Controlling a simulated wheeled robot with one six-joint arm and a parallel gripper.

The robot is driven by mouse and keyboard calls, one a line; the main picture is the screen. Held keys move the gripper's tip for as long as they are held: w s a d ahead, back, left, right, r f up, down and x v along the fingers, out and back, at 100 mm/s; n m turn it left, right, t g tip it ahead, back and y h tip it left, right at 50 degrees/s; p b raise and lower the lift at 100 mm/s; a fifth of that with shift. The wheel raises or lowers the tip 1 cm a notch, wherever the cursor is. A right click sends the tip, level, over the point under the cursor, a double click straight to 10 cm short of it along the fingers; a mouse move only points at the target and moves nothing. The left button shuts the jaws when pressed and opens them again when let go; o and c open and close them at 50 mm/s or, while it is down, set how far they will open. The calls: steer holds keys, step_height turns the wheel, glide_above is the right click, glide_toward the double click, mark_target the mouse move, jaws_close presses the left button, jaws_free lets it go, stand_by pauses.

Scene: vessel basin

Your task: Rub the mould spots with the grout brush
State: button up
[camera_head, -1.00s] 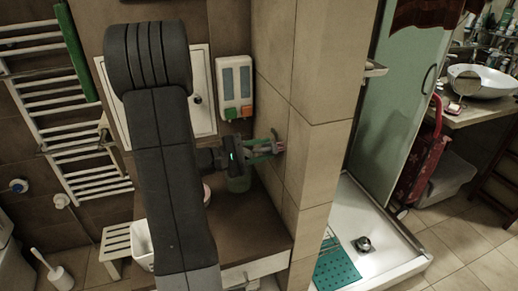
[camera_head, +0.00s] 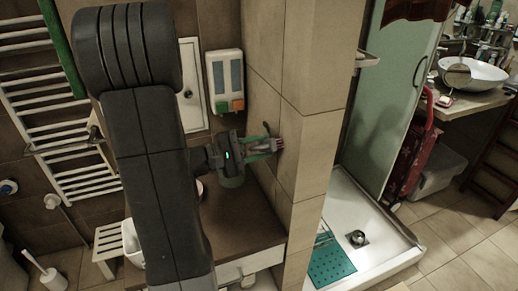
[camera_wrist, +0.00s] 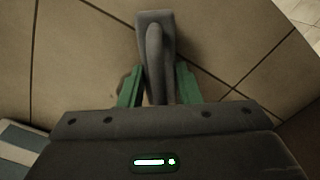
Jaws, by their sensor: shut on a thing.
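My gripper (camera_head: 264,148) reaches right from my dark arm to the beige tiled wall (camera_head: 262,98) of the pillar, above the brown counter. In the wrist view its green fingers (camera_wrist: 160,78) are shut on the grout brush (camera_wrist: 154,28), a grey tool with a rounded handle and a broader head. The brush head points at the tiles and looks close to or against them; I cannot tell if it touches. A small brownish patch (camera_wrist: 124,84) shows beside the left finger; I cannot tell if it is a mould spot. No other spots are clear.
A dispenser (camera_head: 226,82) hangs on the wall behind my gripper. The brown counter (camera_head: 240,215) lies below. Right of the pillar is a shower tray (camera_head: 375,235) with a teal mat (camera_head: 331,262). A white towel rail (camera_head: 45,110) stands at left.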

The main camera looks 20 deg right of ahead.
steer(key=shift+w+d+b, duration=0.2)
steer(key=shift+w+b, duration=0.2)
steer(key=shift+w, duration=2.55)
steer(key=shift+w+d+b, duration=0.2)
steer(key=shift+w+b, duration=0.2)
steer(key=shift+w, duration=2.55)
steer(key=shift+r, duration=0.75)
steer(key=shift+s+f, duration=0.15)
steer(key=shift+s, duration=0.35)
steer(key=shift+s+a+b, duration=0.2)
steer(key=shift+s+b, duration=0.85)
steer(key=shift+s, duration=1.65)
steer(key=shift+s+a+b, duration=0.15)
steer(key=shift+s+b, duration=0.85)
steer(key=shift+s, duration=1.7)
steer(key=shift+r+p, duration=0.45)
steer(key=shift+r, duration=0.45)
steer(key=shift+w+d+f, duration=0.1)
steer(key=shift+w+d, duration=0.1)
steer(key=shift+w, duration=2.75)
steer(key=shift+w+d, duration=0.15)
steer(key=shift+w, duration=2.8)
steer(key=a+b, duration=0.1)
steer(key=a, duration=0.5)
steer(key=shift+w, duration=0.15)
